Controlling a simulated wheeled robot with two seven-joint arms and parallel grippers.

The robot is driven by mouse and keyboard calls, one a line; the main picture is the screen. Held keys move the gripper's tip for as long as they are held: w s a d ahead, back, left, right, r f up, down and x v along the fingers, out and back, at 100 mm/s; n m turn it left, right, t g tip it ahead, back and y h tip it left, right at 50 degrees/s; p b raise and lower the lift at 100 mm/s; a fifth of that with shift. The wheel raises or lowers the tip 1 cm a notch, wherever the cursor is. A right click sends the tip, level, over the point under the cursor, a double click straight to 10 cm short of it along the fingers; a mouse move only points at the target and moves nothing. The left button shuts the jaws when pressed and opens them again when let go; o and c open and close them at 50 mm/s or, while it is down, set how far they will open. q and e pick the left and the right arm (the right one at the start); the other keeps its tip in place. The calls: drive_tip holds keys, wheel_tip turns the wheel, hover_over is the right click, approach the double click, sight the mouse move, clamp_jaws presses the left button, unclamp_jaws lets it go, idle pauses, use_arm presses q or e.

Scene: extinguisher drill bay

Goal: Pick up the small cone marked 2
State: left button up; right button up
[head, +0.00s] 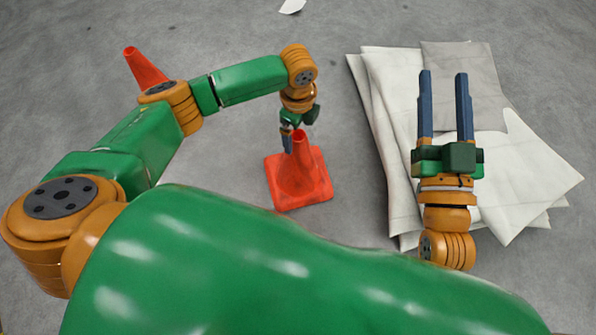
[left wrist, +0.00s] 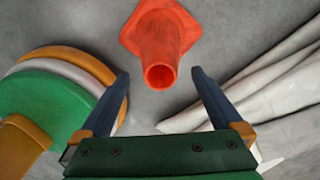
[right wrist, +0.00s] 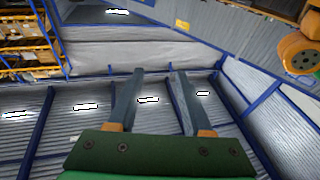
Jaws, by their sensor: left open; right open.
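An orange cone (head: 298,183) stands upright on the grey floor in the middle of the head view. A second orange cone (head: 144,68) shows partly behind my left arm at the upper left. I cannot read a number on either. My left gripper (head: 290,138) is at the top of the middle cone, its fingers mostly hidden in the head view. In the left wrist view the open fingers are on either side of the cone's (left wrist: 166,35) hollow tip, with gaps and no visible contact. My right gripper (head: 443,74) is open and empty, over the white sheets.
Stacked white sheets (head: 390,110) with a grey piece (head: 460,60) on top lie on the floor at right. A white scrap (head: 292,6) lies at the top edge. The right wrist view shows blue-framed panels and yellow shelving (right wrist: 28,45). Floor around the middle cone is clear.

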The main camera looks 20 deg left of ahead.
sight(298, 160)
use_arm(q)
wheel_tip(298, 160, down, 2)
drive_tip(key=shift+f+b, duration=0.25)
drive_tip(key=shift+b, duration=0.4)
clamp_jaws()
use_arm(e)
drive_tip(key=s+r+n+t+y, duration=0.1)
drive_tip(key=s+r+t+y, duration=0.2)
drive_tip(key=s+r+t, duration=0.3)
wheel_tip(298, 160, up, 3)
drive_tip(key=shift+r+y, duration=0.15)
drive_tip(key=shift+y, duration=0.15)
